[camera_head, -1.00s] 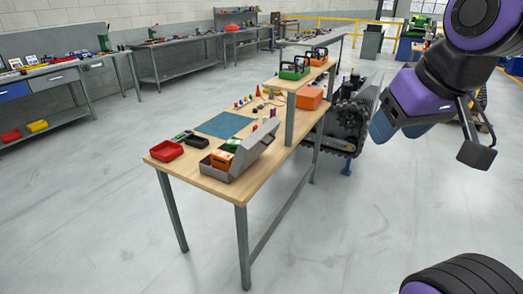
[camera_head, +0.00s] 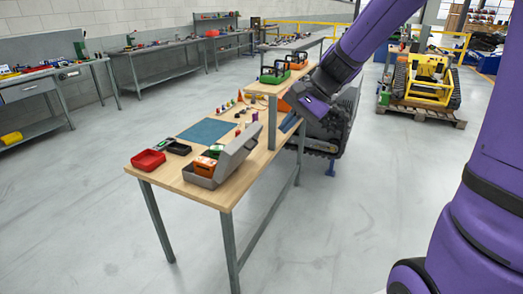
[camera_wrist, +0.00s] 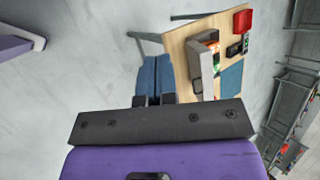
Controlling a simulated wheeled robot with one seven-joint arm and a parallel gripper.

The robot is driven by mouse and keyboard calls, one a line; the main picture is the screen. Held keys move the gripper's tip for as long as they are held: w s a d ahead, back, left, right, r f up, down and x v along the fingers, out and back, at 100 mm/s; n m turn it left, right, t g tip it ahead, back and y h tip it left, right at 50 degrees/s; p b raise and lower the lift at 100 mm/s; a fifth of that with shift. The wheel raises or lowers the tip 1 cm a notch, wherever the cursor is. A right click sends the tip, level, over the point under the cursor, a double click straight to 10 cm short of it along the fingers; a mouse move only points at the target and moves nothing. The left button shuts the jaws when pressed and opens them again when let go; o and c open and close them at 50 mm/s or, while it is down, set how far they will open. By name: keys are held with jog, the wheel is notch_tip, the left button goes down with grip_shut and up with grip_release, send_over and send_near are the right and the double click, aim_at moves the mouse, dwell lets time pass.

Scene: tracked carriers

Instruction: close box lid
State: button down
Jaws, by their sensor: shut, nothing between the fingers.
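The grey box (camera_head: 198,180) sits near the front end of the wooden table. Its lid (camera_head: 238,150) stands open, tilted up on the right side. An orange item (camera_head: 204,166) and a green item lie inside. In the wrist view the lid (camera_wrist: 195,68) shows to the right of my fingers, apart from them. My gripper (camera_head: 287,123) is at the table's right edge, behind and to the right of the box, touching nothing that I can see. Its blue fingers (camera_wrist: 154,72) are together and empty.
A table (camera_head: 247,191) carries a red tray (camera_head: 148,160), a dark tray, a blue mat (camera_head: 208,131) and small parts. A raised shelf with green and orange carriers (camera_head: 275,74) and its post stand near my gripper. A tracked machine is beyond; floor in front is clear.

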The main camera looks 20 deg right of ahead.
jog(key=w+d+f+m+t+y, duration=0.2)
jog(key=w+d+f+m+t, duration=0.3)
jog(key=w+d+f+m, duration=0.5)
jog(key=w+d+f+m+t+y, duration=0.1)
jog(key=w+d+f+m+t, duration=0.25)
jog(key=w+f+m, duration=0.75)
jog(key=w+a+f+n, duration=0.2)
jog(key=w+a+f, duration=0.2)
jog(key=w+a, duration=0.5)
jog(key=shift+w+f+n+t, duration=0.2)
jog(key=shift+w+n+t, duration=0.1)
jog(key=shift+w+t, duration=0.15)
jog(key=shift+a, duration=0.15)
